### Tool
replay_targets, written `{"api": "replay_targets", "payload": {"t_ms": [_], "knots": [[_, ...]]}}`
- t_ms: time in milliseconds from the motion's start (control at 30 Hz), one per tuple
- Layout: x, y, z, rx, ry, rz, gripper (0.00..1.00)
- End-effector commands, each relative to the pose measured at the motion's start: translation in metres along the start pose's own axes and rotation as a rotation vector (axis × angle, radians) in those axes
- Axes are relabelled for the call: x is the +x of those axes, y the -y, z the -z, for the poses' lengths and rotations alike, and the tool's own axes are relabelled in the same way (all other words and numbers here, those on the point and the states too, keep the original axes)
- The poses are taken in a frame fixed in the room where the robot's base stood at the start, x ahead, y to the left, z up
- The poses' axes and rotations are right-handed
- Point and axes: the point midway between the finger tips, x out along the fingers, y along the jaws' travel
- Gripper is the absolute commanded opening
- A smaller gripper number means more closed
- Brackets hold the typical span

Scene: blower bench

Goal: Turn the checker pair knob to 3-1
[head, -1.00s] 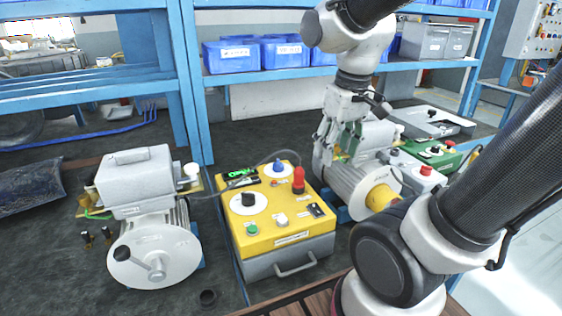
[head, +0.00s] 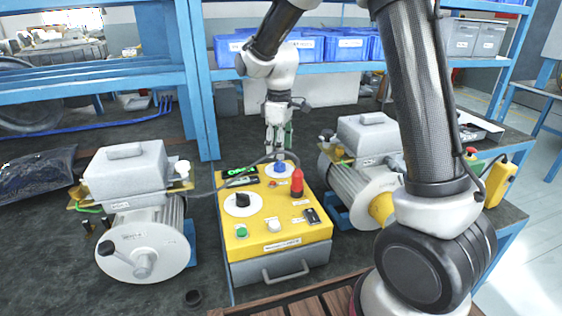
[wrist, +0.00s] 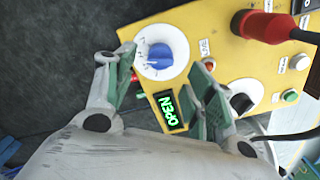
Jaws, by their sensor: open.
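The yellow checker box (head: 284,231) stands on the bench in the middle of the head view. It carries a blue knob (head: 280,168) on a white dial near its back edge and a black knob (head: 242,199) on another white dial at the left. Which one is the pair knob I cannot read. My gripper (head: 278,150) is open and empty, just above and behind the blue knob. In the wrist view the blue knob (wrist: 159,56) shows between and beyond the open green-padded fingertips. Its dial marks are too small to read. The display (wrist: 170,109) reads OPEN in green.
A red plug (head: 297,180) with a dark cable stands just right of the blue knob. Grey motor units flank the box, one left (head: 148,240) and one right (head: 350,185). A blue shelf upright (head: 203,90) rises behind.

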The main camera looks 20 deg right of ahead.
Motion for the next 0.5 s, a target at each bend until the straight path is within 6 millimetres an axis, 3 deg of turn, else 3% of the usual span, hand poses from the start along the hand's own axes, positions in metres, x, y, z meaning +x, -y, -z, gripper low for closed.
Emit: {"api": "replay_targets", "payload": {"t_ms": [200,500], "knots": [[0.038,0.001,-0.001,0.002,0.003,0.002,0.54],[0.056,0.000,0.000,0.003,0.000,0.000,0.54]]}}
